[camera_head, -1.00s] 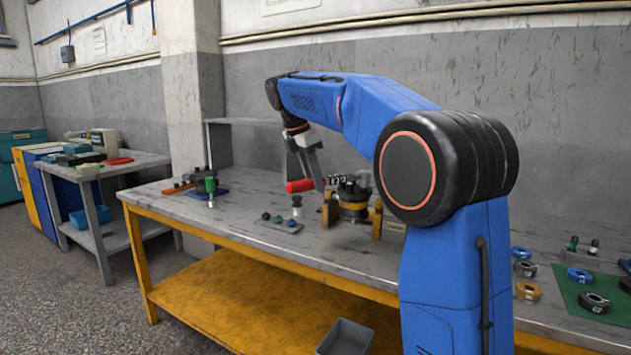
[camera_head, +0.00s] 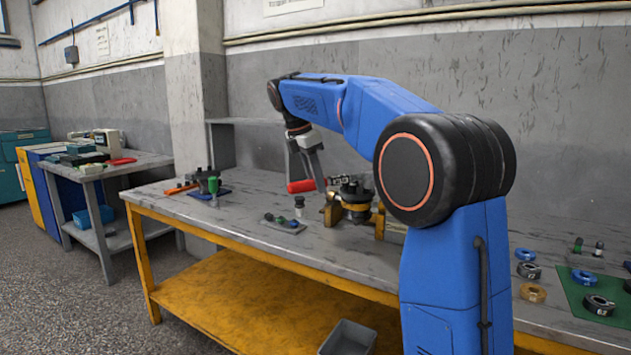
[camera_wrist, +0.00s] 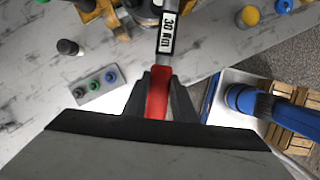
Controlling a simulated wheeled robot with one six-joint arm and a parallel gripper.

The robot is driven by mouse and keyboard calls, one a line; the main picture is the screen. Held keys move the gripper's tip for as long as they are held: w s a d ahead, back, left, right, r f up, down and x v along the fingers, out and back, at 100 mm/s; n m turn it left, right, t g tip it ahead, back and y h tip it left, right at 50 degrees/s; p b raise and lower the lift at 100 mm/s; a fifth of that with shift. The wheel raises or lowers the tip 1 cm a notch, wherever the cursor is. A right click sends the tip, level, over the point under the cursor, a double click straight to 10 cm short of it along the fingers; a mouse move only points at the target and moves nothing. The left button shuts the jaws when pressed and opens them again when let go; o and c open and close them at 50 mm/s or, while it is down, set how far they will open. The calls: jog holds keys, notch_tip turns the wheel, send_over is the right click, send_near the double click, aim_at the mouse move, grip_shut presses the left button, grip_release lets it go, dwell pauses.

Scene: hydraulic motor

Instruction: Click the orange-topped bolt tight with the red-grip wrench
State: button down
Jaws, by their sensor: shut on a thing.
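My gripper (camera_wrist: 157,88) is shut on the red grip (camera_wrist: 157,100) of the wrench, seen in the wrist view. The wrench's metal shaft, with a "30 Nm" label (camera_wrist: 167,33), runs up and out of that view toward the motor. In the head view the red grip (camera_head: 301,186) is above the bench, left of the dark hydraulic motor (camera_head: 354,191) in its yellow-brown fixture (camera_head: 333,210). The wrench head is not clear in either view. I cannot make out the orange-topped bolt, nor whether the wrench touches it.
Rings (camera_head: 532,292) lie on the bench at right. A grey bin (camera_head: 348,338) is below. The bench's front left is clear.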

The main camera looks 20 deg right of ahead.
jog(key=shift+s+d+r, duration=0.1)
jog(key=shift+d, duration=0.05)
jog(key=shift+s+r, duration=0.1)
jog(key=shift+r, duration=0.5)
jog(key=shift+d, duration=0.1)
jog(key=shift+r, duration=0.15)
jog(key=shift+d+v, duration=0.2)
jog(key=shift+v, duration=0.7)
jog(key=shift+d+v, duration=0.15)
jog(key=shift+v, duration=0.7)
jog(key=shift+r, duration=0.2)
dwell(0.6)
